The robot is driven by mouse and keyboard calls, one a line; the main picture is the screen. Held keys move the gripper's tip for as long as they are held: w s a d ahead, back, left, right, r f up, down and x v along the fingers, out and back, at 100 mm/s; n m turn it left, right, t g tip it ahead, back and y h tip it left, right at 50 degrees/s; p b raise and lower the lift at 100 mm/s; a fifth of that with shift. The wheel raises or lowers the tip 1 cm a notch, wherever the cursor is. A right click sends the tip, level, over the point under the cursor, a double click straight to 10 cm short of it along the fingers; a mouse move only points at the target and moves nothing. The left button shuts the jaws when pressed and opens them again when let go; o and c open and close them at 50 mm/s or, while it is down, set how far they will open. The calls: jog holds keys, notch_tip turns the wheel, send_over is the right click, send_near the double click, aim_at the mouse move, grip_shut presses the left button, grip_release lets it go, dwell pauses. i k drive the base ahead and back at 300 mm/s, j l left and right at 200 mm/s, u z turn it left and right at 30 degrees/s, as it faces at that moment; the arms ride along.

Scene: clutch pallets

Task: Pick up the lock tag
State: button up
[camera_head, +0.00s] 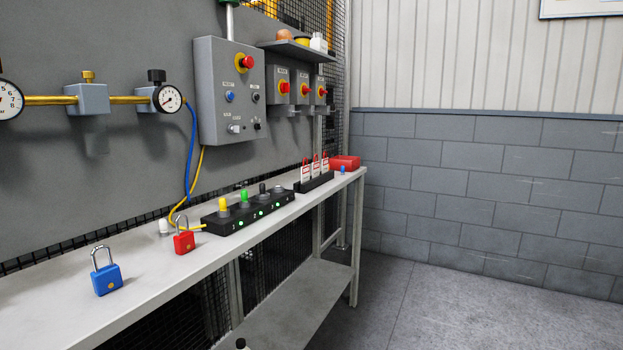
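Three white and red tags stand upright in a black holder (318,183) toward the far end of the bench. They look like lock tags: the left tag (305,174), the middle tag (316,168) and the right tag (325,164). Their lettering is too small to read. A red padlock (184,243) and a blue padlock (107,280) stand on the bench nearer to me. My gripper is not clearly in view, so its opening and distance to the tags cannot be seen.
The grey bench (150,287) runs along a panel with gauges and a control box (228,90). A black strip (250,215) with coloured knobs sits before the holder, a red box (345,162) beyond it. The floor (450,300) at right is clear.

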aim_at(305, 170)
jog(key=i+l+u, duration=0.15)
jog(key=i+l, duration=0.15)
jog(key=i+l+u, duration=0.15)
jog(key=i+l, duration=0.2)
jog(key=i+l+u, duration=0.1)
jog(key=i+l, duration=0.3)
jog(key=i+l+u, duration=0.15)
jog(key=i+l, duration=0.2)
jog(key=i+l+u, duration=0.15)
jog(key=i+l, duration=0.15)
jog(key=l, duration=0.2)
jog(key=i+l+u, duration=0.15)
jog(key=l, duration=0.35)
jog(key=i, duration=0.1)
